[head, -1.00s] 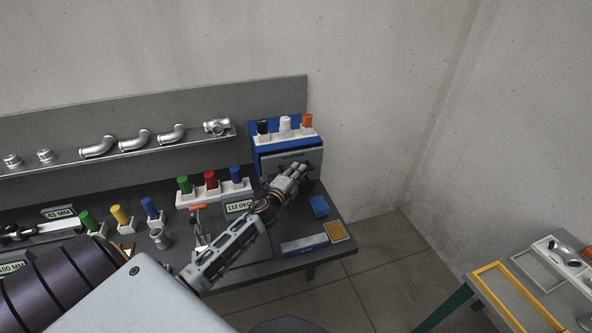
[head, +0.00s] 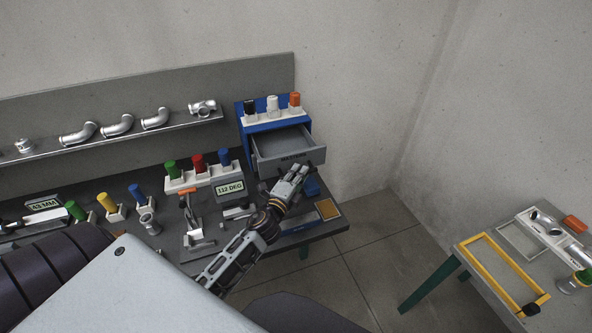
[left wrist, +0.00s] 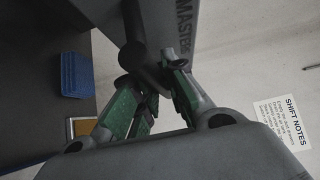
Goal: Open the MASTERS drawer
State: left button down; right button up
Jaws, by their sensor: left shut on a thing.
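The MASTERS drawer (head: 290,154) is a grey drawer in a blue cabinet (head: 245,132) at the back right of the bench. It stands pulled out, and its inside shows as empty grey in the head view. My left gripper (head: 298,172) is at the drawer's front. In the left wrist view the drawer front (left wrist: 182,28) carries the MASTERS lettering, and my left gripper (left wrist: 153,90) is shut on the dark bar handle (left wrist: 133,52). My right gripper is not in view.
Black, white and orange-topped pieces stand in a white rack (head: 273,116) on the cabinet. A blue block (head: 312,186) and a framed tan pad (head: 328,209) lie by the bench's right edge. A side table (head: 470,250) stands right, past open floor.

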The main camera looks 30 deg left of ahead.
pick_arm(q)
jog(key=shift+f, duration=0.1)
jog(key=c, duration=1.5)
grip_release()
jog(key=shift+o, duration=0.2)
jog(key=shift+s, duration=0.1)
jog(key=s, duration=1.1)
jog(key=shift+s+d, duration=0.35)
jog(key=shift+d, duration=0.1)
jog(key=shift+a, duration=0.15)
